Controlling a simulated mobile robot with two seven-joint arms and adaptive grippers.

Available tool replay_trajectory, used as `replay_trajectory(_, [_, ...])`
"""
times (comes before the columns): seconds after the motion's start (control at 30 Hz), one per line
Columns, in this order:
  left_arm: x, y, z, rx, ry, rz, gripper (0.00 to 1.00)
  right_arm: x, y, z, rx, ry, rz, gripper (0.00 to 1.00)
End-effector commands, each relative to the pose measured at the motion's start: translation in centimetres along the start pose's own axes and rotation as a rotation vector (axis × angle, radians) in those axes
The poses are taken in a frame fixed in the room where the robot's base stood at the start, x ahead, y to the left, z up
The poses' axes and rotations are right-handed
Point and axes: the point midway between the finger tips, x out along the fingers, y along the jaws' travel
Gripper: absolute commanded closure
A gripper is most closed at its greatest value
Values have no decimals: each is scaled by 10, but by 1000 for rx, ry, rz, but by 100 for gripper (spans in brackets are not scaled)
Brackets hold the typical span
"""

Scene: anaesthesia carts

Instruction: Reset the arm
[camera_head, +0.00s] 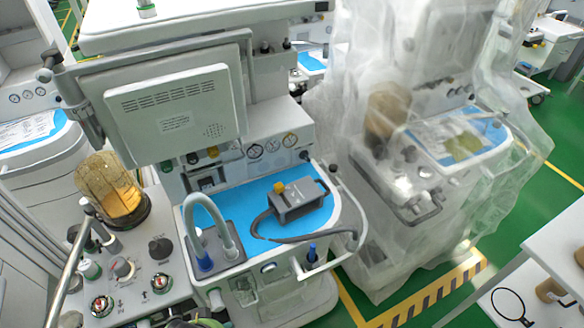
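Neither of my grippers can be made out in the head view, and no arm of mine clearly shows. An anaesthesia cart (330,262) stands in front of me. Its flat screen housing (175,112) is turned with its back to me. A grey device with a yellow knob (297,199) lies on the blue work surface (256,196), with a dark cable or hose beside it. A pale looped hose (205,200) rises at the left of that surface. A dark, partly green shape at the bottom edge is cut off and too small to identify.
An amber ribbed canister (110,186) stands at the left above a panel with knobs and gauges. A second cart (420,150) under clear plastic sheeting stands close at the right. A white surface (548,262) fills the lower right corner. Green floor with yellow-black striping (440,288) shows between them.

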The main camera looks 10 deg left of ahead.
Motion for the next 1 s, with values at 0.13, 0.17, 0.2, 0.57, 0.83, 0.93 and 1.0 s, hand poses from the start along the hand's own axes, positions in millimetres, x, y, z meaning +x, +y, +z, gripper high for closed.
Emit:
replay_trajectory(0.13, [69,3,26,3,-32,4,42,18,0,5,0,-5,0,42])
replay_trajectory(0.17, [84,4,34,4,-39,5,42,22,0,6,0,-6,0,42])
replay_trajectory(0.2, [106,5,45,6,-49,6,42,27,-1,8,0,-8,0,42])
replay_trajectory(0.57, [261,13,184,24,-132,16,42,70,-2,18,0,-19,-1,42])
replay_trajectory(0.83, [298,13,268,34,-169,19,42,88,-2,20,-1,-19,-1,42])
replay_trajectory(0.93, [300,13,278,36,-173,19,42,90,-2,20,-1,-19,0,42])
replay_trajectory(1.0, [300,13,281,37,-174,19,42,90,-2,20,-1,-18,0,42])
